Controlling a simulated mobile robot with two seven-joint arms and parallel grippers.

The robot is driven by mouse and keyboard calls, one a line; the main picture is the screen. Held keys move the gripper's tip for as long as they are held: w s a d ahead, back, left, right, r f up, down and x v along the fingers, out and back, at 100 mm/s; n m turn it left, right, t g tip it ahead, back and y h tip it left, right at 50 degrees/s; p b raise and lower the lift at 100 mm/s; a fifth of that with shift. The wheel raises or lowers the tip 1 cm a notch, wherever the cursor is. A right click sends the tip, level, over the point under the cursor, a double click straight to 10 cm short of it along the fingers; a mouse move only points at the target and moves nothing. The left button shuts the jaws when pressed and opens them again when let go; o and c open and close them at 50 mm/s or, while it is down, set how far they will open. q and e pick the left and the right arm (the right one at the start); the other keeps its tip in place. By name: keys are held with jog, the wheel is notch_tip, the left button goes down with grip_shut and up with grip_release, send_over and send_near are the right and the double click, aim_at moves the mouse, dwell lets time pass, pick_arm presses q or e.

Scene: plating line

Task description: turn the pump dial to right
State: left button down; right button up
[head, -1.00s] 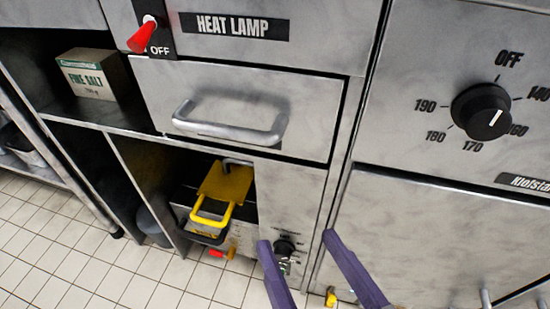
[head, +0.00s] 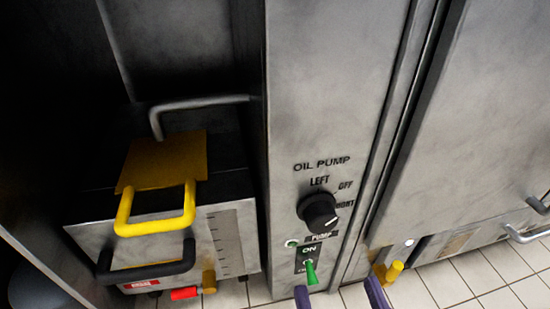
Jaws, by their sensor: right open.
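The oil pump dial (head: 318,212) is a round black knob on the steel panel below the words OIL PUMP. LEFT, OFF and RIGHT are lettered above it and to its right. A pale pointer mark shows on the lower right of its face; I cannot tell for sure which label it is set to. My right gripper (head: 340,296) shows two purple fingertips at the bottom edge, spread apart and empty. They are below the dial in the picture and not touching it. My left gripper is not in view.
A green toggle switch (head: 311,272), marked ON, is just below the dial, close to the left fingertip. A fryer unit with a yellow handle (head: 155,210) and a red-tipped valve (head: 184,293) stands at left. A yellow knob (head: 394,271) is at lower right.

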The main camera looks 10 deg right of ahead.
aim_at(324, 225)
jog(key=w, duration=0.2)
jog(key=w+d+b, duration=0.1)
jog(key=w, duration=0.1)
jog(key=shift+w+d, duration=0.1)
jog(key=shift+w, duration=0.1)
jog(key=w+b, duration=0.2)
jog(key=w, duration=0.2)
jog(key=shift+w, duration=0.4)
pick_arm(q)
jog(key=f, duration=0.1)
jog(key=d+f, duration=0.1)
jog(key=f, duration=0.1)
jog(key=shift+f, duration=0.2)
pick_arm(e)
jog(key=shift+w+r, duration=0.1)
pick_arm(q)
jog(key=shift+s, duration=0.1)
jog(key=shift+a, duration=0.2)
pick_arm(e)
grip_shut()
